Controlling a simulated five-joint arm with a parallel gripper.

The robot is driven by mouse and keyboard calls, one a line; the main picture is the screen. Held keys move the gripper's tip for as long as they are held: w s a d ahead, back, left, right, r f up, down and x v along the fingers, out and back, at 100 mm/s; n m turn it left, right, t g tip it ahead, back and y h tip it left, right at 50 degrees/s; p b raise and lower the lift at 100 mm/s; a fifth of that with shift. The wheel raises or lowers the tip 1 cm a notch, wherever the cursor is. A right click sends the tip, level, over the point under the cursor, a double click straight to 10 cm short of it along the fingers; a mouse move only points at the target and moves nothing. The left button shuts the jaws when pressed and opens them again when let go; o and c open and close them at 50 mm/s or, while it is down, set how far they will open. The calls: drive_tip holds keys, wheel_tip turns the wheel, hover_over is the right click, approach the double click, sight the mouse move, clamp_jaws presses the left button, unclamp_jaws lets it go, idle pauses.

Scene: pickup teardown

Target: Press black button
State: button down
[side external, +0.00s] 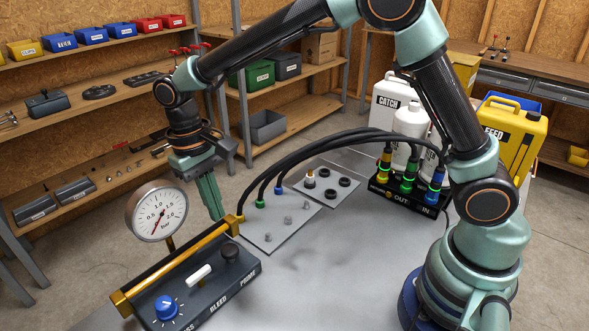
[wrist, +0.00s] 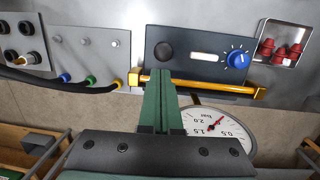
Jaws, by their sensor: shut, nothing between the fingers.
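The black button (side external: 229,251) is a round dark knob at the right end of a dark control panel (side external: 215,290), with PRIME lettered near it. In the wrist view the black button (wrist: 164,51) shows just beyond my fingertips. My gripper (side external: 217,214) points down with its green fingers together, behind the panel's brass rail. In the wrist view my gripper (wrist: 161,74) is shut and empty, its tips overlapping the rail in the picture. A gap shows between tips and button; contact with the rail cannot be told.
A brass rail (side external: 170,268) runs along the panel's back edge. A pressure gauge (side external: 157,212) stands by it. A white lever (side external: 198,273) and a blue knob (side external: 167,307) sit left of the button. Black hoses (side external: 300,147) arch behind. The grey tabletop (side external: 320,270) right of the panel is clear.

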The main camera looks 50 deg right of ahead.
drive_tip(key=r, duration=0.5)
drive_tip(key=shift+w, duration=0.4)
idle(1.4)
